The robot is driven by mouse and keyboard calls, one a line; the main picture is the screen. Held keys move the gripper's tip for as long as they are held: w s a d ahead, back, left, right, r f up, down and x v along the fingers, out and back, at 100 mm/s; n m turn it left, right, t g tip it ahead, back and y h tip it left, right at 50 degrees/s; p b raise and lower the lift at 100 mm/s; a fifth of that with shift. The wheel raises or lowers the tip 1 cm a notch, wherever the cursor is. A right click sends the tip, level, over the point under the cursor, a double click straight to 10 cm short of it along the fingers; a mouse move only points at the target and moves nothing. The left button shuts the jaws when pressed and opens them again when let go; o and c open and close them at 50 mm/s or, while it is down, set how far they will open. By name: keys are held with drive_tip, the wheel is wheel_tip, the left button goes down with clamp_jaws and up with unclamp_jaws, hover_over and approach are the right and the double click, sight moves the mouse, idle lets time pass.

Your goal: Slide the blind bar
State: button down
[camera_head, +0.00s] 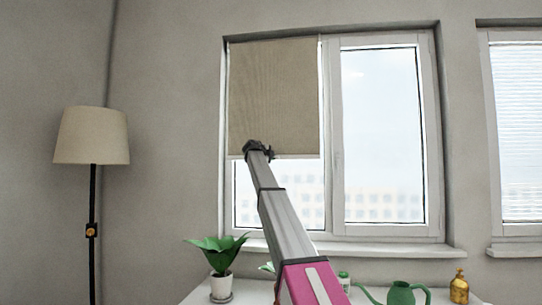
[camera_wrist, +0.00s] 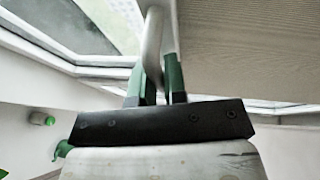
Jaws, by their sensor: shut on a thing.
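The beige roller blind (camera_head: 275,95) hangs over the upper part of the window's left pane. Its blind bar (camera_head: 300,157) runs along the lower edge, a little over halfway down the pane. My gripper (camera_head: 259,149) is at this lower edge, left of its middle. In the wrist view my gripper (camera_wrist: 157,78) has its green fingers shut on the pale blind bar (camera_wrist: 152,42), which passes between them. The blind cloth (camera_wrist: 250,45) fills the upper right there. In the head view my arm hides part of the lower edge, and the fingertips are too small to make out.
A white table (camera_head: 200,295) stands below the window sill (camera_head: 390,250). It holds a potted plant (camera_head: 221,285), a green watering can (camera_head: 400,294), a small jar (camera_head: 344,282) and a gold bottle (camera_head: 459,287). A floor lamp (camera_head: 91,136) stands left. The right pane is uncovered.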

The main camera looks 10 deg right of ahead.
drive_tip(key=c, duration=1.2)
unclamp_jaws()
drive_tip(key=shift+s+a, duration=0.1)
drive_tip(key=shift+s, duration=0.05)
drive_tip(key=v, duration=1)
drive_tip(key=shift+s+a+r, duration=0.1)
drive_tip(key=shift+s+a, duration=0.1)
